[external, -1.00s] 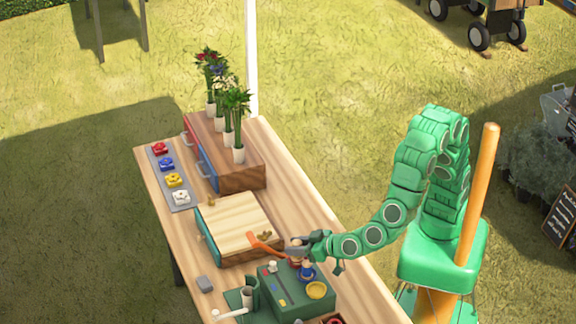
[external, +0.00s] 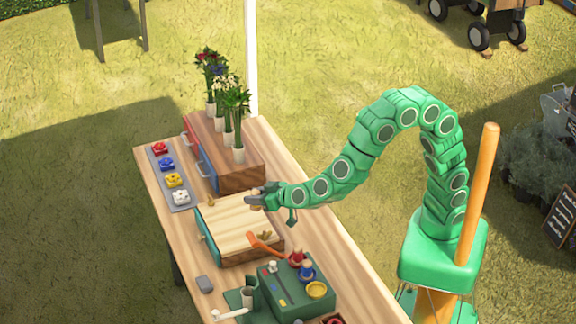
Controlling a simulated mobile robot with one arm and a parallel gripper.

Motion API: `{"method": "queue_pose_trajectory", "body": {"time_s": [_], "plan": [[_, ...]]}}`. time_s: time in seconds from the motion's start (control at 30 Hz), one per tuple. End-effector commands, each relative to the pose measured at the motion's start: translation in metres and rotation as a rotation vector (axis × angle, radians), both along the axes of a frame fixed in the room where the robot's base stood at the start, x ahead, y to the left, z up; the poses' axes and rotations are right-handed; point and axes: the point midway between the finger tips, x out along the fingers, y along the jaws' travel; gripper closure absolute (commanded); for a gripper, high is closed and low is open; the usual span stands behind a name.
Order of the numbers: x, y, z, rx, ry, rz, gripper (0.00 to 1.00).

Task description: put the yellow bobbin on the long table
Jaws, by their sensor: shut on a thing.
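My gripper (external: 256,201) is above the far right part of the wooden board on the long table (external: 340,250). It is shut on a small yellowish-brown thing at its tip. This may be the yellow bobbin, but it is too small and covered to tell. A yellow round holder or dish (external: 317,290) sits on the green box (external: 284,294), with no bobbin visibly standing on it. A blue bobbin-like piece (external: 307,270) and a red one (external: 296,258) stand beside it.
A grey strip with coloured knobs (external: 174,180) lies at left. The table's right edge strip is clear.

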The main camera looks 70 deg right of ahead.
Motion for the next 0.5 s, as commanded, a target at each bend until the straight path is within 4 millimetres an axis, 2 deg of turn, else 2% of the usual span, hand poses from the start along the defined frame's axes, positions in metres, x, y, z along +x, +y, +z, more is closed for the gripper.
{"method": "queue_pose_trajectory", "body": {"time_s": [0.1, 0.5], "plan": [[0.02, -0.024, 0.005, 0.001, -0.001, -0.018, 0.93], [0.071, -0.106, 0.018, 0.001, 0.0, -0.062, 0.93]]}}
